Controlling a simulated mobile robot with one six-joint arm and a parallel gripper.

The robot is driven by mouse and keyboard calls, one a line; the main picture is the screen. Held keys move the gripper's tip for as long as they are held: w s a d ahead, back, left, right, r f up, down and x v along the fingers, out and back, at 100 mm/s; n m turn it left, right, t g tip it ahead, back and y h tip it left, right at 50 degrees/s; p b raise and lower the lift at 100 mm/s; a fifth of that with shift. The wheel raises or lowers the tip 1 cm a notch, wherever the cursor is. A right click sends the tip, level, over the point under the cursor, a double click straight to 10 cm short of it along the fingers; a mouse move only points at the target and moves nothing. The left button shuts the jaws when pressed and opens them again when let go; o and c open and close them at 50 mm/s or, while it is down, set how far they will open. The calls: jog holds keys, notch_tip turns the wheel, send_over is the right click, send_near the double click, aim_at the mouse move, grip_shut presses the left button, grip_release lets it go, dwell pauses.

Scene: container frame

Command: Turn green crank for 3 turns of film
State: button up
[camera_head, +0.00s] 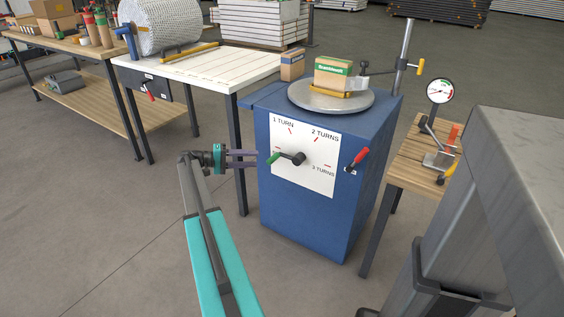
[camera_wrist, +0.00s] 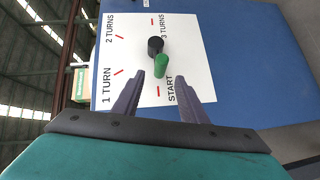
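The green crank (camera_head: 272,158) has a green grip and a black hub on a white dial plate (camera_head: 316,182) on the front of a blue machine (camera_head: 291,222). The dial is marked START, 1 TURN, 2 TURNS and 3 TURNS. The crank points to the START side. My gripper (camera_head: 257,158) is open in front of the dial, level with the green grip.
A red-handled lever (camera_head: 358,158) sits right of the dial. On top, a turntable (camera_head: 331,97) carries a cardboard box (camera_head: 332,73). A white-topped table (camera_head: 200,70) stands left, a small wooden table (camera_head: 418,165) with a gauge right. Floor left of the machine is clear.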

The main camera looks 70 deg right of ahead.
jog(key=b+x, duration=0.2)
jog(key=x, duration=1.1)
jog(key=shift+s+d+f, duration=0.1)
jog(key=shift+s+d, duration=0.05)
jog(key=shift+s, duration=0.2)
grip_shut()
